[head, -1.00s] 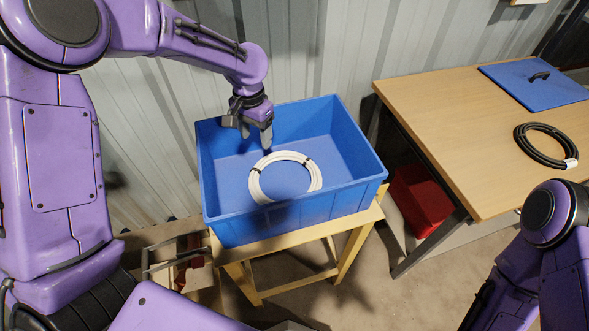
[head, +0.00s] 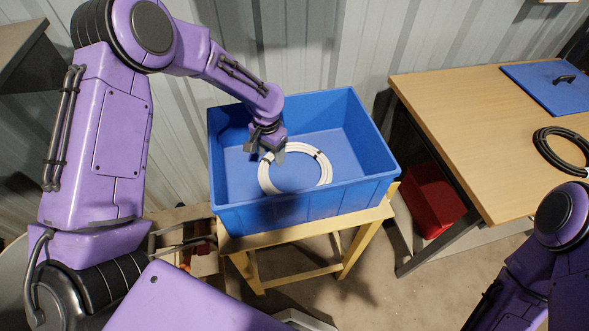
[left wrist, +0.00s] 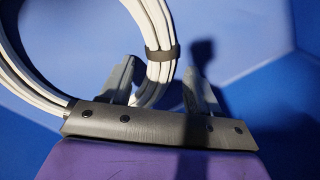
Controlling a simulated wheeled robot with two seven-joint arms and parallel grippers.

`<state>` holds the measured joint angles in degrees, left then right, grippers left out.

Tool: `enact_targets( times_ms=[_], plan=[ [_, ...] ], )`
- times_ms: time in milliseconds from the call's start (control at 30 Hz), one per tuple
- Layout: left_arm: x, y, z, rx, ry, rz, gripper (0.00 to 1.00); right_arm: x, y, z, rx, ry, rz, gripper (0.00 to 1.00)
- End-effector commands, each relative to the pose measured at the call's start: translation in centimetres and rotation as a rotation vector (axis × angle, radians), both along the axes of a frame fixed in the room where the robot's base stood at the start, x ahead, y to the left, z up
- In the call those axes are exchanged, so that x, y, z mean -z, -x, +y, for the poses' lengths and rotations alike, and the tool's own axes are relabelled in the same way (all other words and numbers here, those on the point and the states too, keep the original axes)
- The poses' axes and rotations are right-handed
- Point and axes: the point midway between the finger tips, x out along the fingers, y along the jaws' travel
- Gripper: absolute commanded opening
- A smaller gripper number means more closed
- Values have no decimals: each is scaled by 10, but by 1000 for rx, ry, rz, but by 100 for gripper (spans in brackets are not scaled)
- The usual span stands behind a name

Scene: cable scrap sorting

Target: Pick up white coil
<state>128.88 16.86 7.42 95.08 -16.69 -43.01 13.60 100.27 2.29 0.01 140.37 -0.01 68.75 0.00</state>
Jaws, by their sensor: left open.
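The white coil (head: 326,167) lies on the floor of a blue bin (head: 290,210), with dark ties around it. My left gripper (head: 270,152) is inside the bin, over the coil's far left side. In the left wrist view, the left gripper (left wrist: 163,85) is open, with its two grey fingers apart. The white coil (left wrist: 158,35) curves past the left finger, and a dark tie shows just beyond the fingertips. Part of the coil runs behind the gripper's base plate. I cannot tell whether the fingers touch it. My right gripper is outside the views.
The blue bin stands on a wooden stand (head: 300,238), its walls rising around my left gripper. To the right is a wooden table (head: 470,130) with a black coil (head: 545,150) and a blue lid (head: 545,85). A red container (head: 432,200) sits beneath it. A corrugated wall stands behind.

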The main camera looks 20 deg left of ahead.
Motion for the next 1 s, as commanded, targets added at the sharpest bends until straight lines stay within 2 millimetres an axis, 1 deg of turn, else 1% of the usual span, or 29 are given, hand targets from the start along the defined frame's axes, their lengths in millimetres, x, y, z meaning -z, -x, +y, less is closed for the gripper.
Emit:
enact_targets(
  times_ms=[100, 167, 200, 300, 533, 633, 733, 900, 1000],
  plan=[
    [0, 0, 0, 0, 0, -1, 62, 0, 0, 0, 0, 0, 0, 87],
    [0, 0, 0, 0, 0, -1, 42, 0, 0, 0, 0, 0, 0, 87],
    [0, 0, 0, 0, 0, -1, 29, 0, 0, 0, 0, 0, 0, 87],
    [0, 0, 0, 0, 0, 0, 0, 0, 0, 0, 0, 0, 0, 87],
    [-2, -1, 0, 0, 0, -2, 0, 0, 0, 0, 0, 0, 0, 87],
    [-10, -2, 0, 0, 0, -6, 0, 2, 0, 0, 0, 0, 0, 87],
    [-30, -2, 0, -1, 1, -8, 0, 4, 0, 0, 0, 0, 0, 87],
    [-71, -2, 0, -2, 0, -8, 0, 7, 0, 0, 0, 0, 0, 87],
    [-89, -2, 0, -1, 0, -5, 0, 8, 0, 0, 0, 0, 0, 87]
  ],
)
